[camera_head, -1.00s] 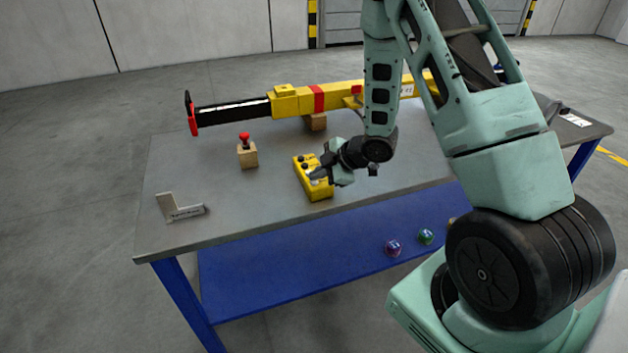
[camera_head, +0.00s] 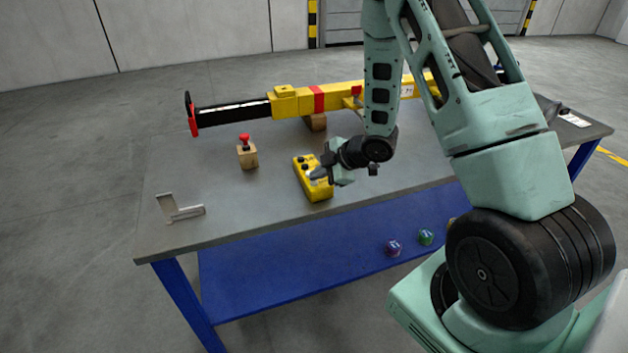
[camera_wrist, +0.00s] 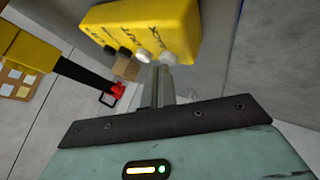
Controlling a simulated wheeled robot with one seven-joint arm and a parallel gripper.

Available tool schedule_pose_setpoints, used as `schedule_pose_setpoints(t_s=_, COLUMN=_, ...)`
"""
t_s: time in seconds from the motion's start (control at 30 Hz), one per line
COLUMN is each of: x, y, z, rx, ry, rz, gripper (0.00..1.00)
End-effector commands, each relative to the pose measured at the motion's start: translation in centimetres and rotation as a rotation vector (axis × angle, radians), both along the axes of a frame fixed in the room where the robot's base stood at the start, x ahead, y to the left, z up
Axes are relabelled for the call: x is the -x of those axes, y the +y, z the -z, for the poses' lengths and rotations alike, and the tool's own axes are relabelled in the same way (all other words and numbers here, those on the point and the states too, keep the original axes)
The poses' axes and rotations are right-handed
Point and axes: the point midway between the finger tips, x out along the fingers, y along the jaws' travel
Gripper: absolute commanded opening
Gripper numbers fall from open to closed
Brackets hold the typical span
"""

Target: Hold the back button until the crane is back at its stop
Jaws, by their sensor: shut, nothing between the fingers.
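The yellow control box (camera_head: 319,191) lies on the table in the head view. In the wrist view the box (camera_wrist: 150,22) fills the top, with dark and pale buttons along its near edge and upside-down lettering. My gripper (camera_head: 316,174) is shut and empty, its fingertips at the box's button end. In the wrist view the fingertips (camera_wrist: 163,66) meet the pale button (camera_wrist: 168,58) at the end of the row; whether it is pressed in cannot be told. The yellow crane (camera_head: 291,102) lies along the back of the table, its black inner boom (camera_head: 233,112) showing beyond the yellow sleeve.
A red-topped wooden block (camera_head: 247,156) stands left of the box. A grey angle bracket (camera_head: 180,210) lies at the front left. Another wooden block (camera_head: 316,122) sits under the crane. Two small round items, purple (camera_head: 393,248) and green (camera_head: 426,237), sit on the blue lower shelf (camera_head: 290,280).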

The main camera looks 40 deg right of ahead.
Motion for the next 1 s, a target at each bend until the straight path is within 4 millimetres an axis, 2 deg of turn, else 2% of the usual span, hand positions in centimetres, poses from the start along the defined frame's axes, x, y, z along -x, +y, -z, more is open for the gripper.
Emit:
schedule_pose_setpoints(t_s=0.2, x=0.0, y=0.0, z=-1.4, rx=0.0, ry=0.0, rz=0.0, gripper=0.0)
schedule_pose_setpoints(t_s=0.63, x=0.0, y=0.0, z=-1.6, rx=0.0, ry=0.0, rz=0.0, gripper=0.0)
schedule_pose_setpoints(t_s=1.0, x=0.0, y=0.0, z=-5.0, rx=0.0, ry=-0.001, rz=-0.001, gripper=0.0)
